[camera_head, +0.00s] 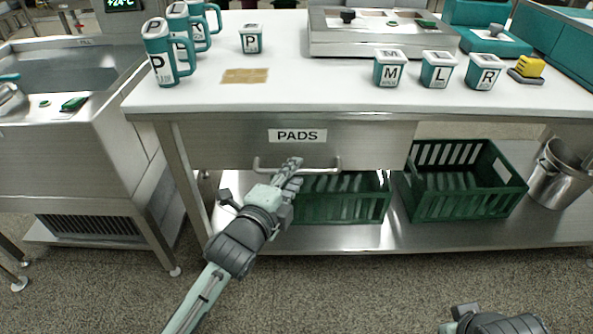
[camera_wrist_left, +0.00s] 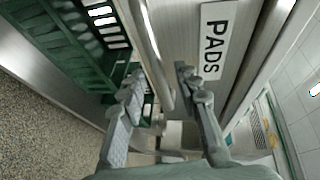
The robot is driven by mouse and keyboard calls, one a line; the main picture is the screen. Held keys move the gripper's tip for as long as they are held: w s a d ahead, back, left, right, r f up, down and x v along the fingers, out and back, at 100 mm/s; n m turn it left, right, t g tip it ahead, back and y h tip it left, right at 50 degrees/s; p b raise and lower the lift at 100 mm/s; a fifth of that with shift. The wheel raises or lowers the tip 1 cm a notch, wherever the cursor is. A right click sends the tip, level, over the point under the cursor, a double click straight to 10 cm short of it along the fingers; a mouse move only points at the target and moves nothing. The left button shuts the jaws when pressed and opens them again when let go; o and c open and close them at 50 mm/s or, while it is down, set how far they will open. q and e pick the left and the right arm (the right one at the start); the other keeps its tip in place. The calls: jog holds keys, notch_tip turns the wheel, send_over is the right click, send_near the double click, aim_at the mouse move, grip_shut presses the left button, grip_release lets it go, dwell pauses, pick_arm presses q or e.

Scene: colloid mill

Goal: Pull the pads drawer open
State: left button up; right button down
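The pads drawer (camera_head: 228,137) is a steel front under the white table, labelled PADS (camera_head: 297,135); it looks shut. Its bar handle (camera_head: 325,170) runs along the lower part of the front. My left gripper (camera_head: 293,170) is at the left-middle part of the handle. In the left wrist view the two fingers of the left gripper (camera_wrist_left: 160,82) are apart, with the handle bar (camera_wrist_left: 152,45) running between them; I cannot tell whether they touch it. Only part of my right arm shows at the bottom right edge, its fingers out of frame.
Green crates (camera_head: 462,182) stand on the lower shelf (camera_head: 330,238), one behind and below the handle. A steel pot (camera_head: 556,180) is at the right. Mugs (camera_head: 165,55), lidded containers (camera_head: 437,70) and a steel tray unit (camera_head: 375,38) stand on the tabletop. The floor in front is clear.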

pick_arm(q)
jog(key=shift+x, duration=1.1)
jog(key=shift+c, duration=0.3)
grip_shut()
